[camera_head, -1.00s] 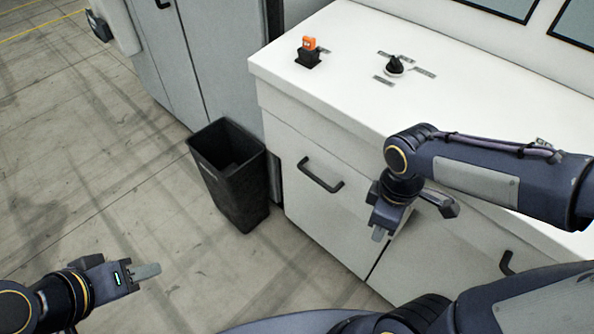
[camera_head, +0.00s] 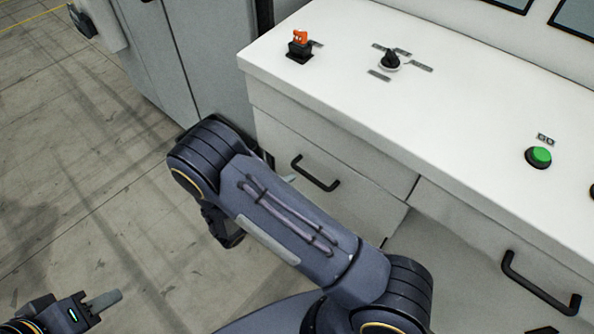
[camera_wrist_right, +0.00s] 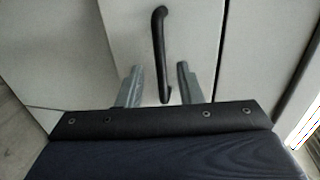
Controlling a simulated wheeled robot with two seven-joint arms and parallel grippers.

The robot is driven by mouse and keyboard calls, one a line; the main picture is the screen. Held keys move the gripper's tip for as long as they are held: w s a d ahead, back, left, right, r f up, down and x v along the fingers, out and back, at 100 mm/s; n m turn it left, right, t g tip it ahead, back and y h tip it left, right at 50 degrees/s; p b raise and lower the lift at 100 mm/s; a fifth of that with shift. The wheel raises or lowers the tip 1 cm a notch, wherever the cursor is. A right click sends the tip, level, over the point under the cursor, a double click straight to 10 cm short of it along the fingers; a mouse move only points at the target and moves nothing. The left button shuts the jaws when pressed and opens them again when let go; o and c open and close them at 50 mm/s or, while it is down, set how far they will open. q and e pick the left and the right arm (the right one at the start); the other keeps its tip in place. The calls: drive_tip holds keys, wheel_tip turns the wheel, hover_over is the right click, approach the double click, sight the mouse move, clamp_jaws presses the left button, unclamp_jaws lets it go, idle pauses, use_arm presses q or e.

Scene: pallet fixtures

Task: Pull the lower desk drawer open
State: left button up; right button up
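The white desk (camera_head: 440,110) has a drawer front with a black bar handle (camera_head: 315,173) in the head view. Below that front, my right arm hides much of the desk's left side, and I cannot make out the lower drawer there. In the right wrist view, a black handle (camera_wrist_right: 161,50) stands out from a pale panel (camera_wrist_right: 190,45). My right gripper (camera_wrist_right: 158,88) is open, its fingertips apart on either side of the handle's lower end. I cannot tell whether they touch it. My left gripper (camera_head: 105,300) is low at the left, away from the desk; its opening is unclear.
A grey cabinet (camera_head: 190,60) stands left of the desk. The desktop holds an orange-and-black switch (camera_head: 299,45), a black knob (camera_head: 390,60) and a green button (camera_head: 539,156). Another handle (camera_head: 540,285) is at the lower right. Bare floor (camera_head: 80,170) lies to the left.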

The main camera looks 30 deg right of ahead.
sight(304, 172)
drive_tip(key=p+x, duration=0.1)
drive_tip(key=x, duration=0.6)
drive_tip(key=shift+w+d+f, duration=0.1)
drive_tip(key=shift+w+d, duration=0.05)
drive_tip(key=shift+d, duration=0.15)
clamp_jaws()
